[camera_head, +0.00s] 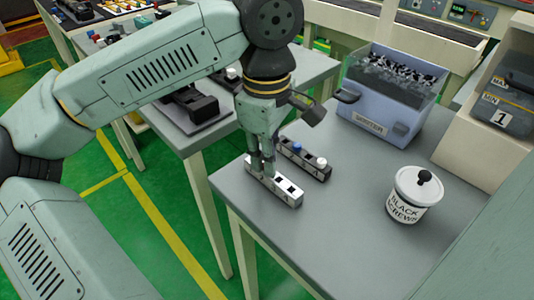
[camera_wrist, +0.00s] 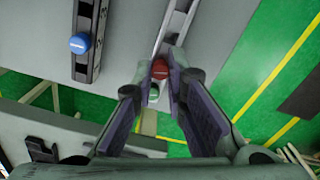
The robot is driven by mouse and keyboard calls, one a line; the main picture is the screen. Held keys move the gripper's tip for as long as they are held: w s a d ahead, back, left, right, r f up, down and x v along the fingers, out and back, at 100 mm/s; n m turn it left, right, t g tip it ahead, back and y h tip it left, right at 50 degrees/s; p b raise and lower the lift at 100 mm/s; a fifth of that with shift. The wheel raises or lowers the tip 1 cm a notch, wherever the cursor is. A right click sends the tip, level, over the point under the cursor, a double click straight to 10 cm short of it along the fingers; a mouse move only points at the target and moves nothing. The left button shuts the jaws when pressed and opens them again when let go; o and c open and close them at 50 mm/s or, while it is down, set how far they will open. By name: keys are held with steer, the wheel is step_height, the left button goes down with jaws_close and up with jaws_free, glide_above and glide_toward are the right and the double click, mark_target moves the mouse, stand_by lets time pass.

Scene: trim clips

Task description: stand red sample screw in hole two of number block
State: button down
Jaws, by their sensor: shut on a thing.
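The red sample screw (camera_wrist: 160,69) shows in the wrist view between the fingertips of my gripper (camera_wrist: 165,78), which is shut on it. In the head view my gripper (camera_head: 262,170) is over the left part of the pale number block (camera_head: 287,197), and its fingers hide the screw there. Dark square holes show on the right part of the block's top. The block also shows in the wrist view (camera_wrist: 178,25), just beyond the fingertips. I cannot tell whether the screw's lower end is in a hole or above it.
A dark block (camera_head: 318,172) with a blue screw (camera_head: 297,146) and a white-topped screw (camera_head: 321,162) lies behind the number block. A sorter bin (camera_head: 378,125) and a lidded black-screws pot (camera_head: 406,211) stand to the right. The table (camera_head: 345,235) is clear in front.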

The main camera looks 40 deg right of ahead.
steer(key=c, duration=1.5)
jaws_free()
steer(key=shift+c, duration=0.2)
step_height(320, 180, up, 12)
